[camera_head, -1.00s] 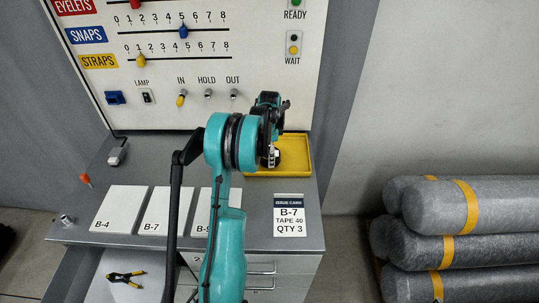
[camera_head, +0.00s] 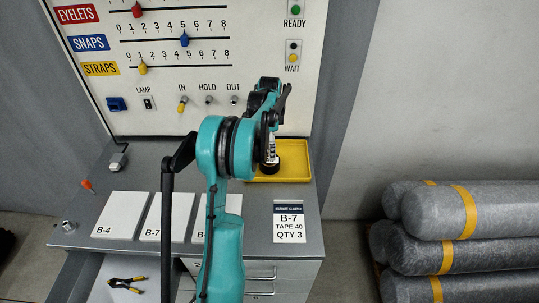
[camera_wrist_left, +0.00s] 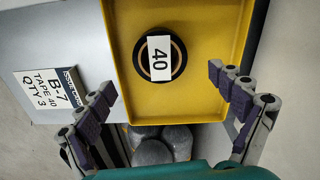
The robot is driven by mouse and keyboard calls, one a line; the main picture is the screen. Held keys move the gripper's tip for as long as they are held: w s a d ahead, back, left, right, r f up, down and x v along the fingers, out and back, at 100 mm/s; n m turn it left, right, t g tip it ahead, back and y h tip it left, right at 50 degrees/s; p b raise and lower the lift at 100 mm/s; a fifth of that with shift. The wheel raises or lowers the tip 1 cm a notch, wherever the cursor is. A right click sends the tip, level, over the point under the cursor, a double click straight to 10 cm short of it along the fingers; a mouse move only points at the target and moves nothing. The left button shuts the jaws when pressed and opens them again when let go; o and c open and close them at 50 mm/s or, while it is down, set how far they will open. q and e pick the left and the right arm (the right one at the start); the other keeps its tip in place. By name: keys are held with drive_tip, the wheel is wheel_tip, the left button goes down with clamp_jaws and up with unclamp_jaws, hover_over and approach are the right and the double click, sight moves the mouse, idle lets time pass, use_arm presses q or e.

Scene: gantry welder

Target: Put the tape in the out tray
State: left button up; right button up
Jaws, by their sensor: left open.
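The tape is a dark roll with a white label reading 40; in the left wrist view the tape (camera_wrist_left: 160,57) lies flat on the floor of the yellow tray (camera_wrist_left: 218,25). In the head view the tape (camera_head: 293,157) shows partly behind my left arm, inside the yellow tray (camera_head: 302,178) at the back right of the bench. My left gripper (camera_wrist_left: 161,82) is open and empty, with its fingers spread wide and apart from the tape. In the head view its fingers are hard to make out behind the arm. My right gripper is not in view.
An issue card (camera_head: 289,222) reading B-7, TAPE 40, QTY 3 lies in front of the tray. White bin cards (camera_head: 120,214) lie to the left. A control panel (camera_head: 200,70) stands behind the bench. Grey rolls (camera_head: 450,230) are stacked at the right.

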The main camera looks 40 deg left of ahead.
use_arm(q)
drive_tip(key=s+d+r+n+t+y, duration=0.15)
drive_tip(key=s+d+r, duration=0.35)
drive_tip(key=d, duration=0.5)
drive_tip(key=s+d+r+n+t+h, duration=0.1)
drive_tip(key=s+d+r+n+t, duration=0.1)
drive_tip(key=d+r, duration=0.7)
drive_tip(key=s+d+f+n+t, duration=0.2)
drive_tip(key=s+d+f, duration=0.1)
drive_tip(key=s+d, duration=0.3)
drive_tip(key=s+d+f+n+t, duration=0.1)
drive_tip(key=s+d+f+n, duration=0.1)
drive_tip(key=s+d, duration=0.5)
drive_tip(key=shift+d+f+n+t, duration=0.35)
drive_tip(key=shift+d+f, duration=0.05)
drive_tip(key=shift+f, duration=0.2)
